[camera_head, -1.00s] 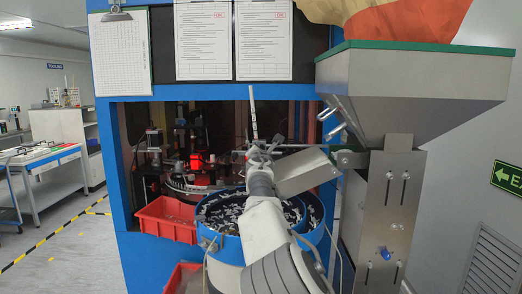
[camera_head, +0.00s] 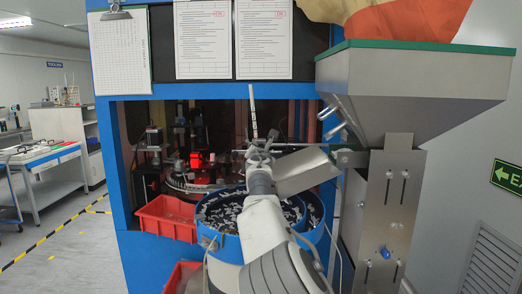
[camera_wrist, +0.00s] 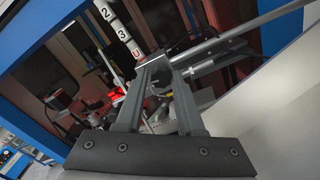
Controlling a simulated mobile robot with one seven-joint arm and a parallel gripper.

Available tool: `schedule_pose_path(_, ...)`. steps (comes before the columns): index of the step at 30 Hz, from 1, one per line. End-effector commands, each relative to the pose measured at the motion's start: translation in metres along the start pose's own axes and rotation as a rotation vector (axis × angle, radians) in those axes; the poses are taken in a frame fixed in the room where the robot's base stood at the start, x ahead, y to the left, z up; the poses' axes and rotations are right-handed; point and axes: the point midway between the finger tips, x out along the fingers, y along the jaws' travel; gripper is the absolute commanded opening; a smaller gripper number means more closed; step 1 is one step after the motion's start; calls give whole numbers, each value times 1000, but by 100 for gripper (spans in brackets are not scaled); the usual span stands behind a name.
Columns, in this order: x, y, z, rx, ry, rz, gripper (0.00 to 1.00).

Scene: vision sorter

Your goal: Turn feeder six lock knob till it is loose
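My gripper (camera_wrist: 161,66) shows in the wrist view with its two grey fingers apart. Its tips are close to a dark clamp on a metal rod (camera_wrist: 235,38); whether they touch it I cannot tell. No knob marked six can be made out there. In the head view my gripper (camera_head: 258,148) is in front of the machine opening, above the blue bowl feeder (camera_head: 228,242) and beside the grey chute (camera_head: 304,172). A blue knob (camera_head: 384,252) is on the hopper's metal stand (camera_head: 376,215) at the right, away from my gripper.
A numbered strip (camera_wrist: 120,35) stands just beyond the fingers. The metal hopper (camera_head: 425,90) overhangs at the right. A red bin (camera_head: 168,219) sits left of the bowl. Inside the opening is a red-lit device (camera_head: 196,160). Floor at the left is open.

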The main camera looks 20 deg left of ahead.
Motion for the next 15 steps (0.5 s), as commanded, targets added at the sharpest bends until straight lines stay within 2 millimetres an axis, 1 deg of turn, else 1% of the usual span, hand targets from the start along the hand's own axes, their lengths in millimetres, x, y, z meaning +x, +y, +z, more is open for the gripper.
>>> schedule_pose_path(10,0,-1,-1,1,1,-1,44)
schedule_pose_path(15,-8,-2,-4,0,1,-1,44)
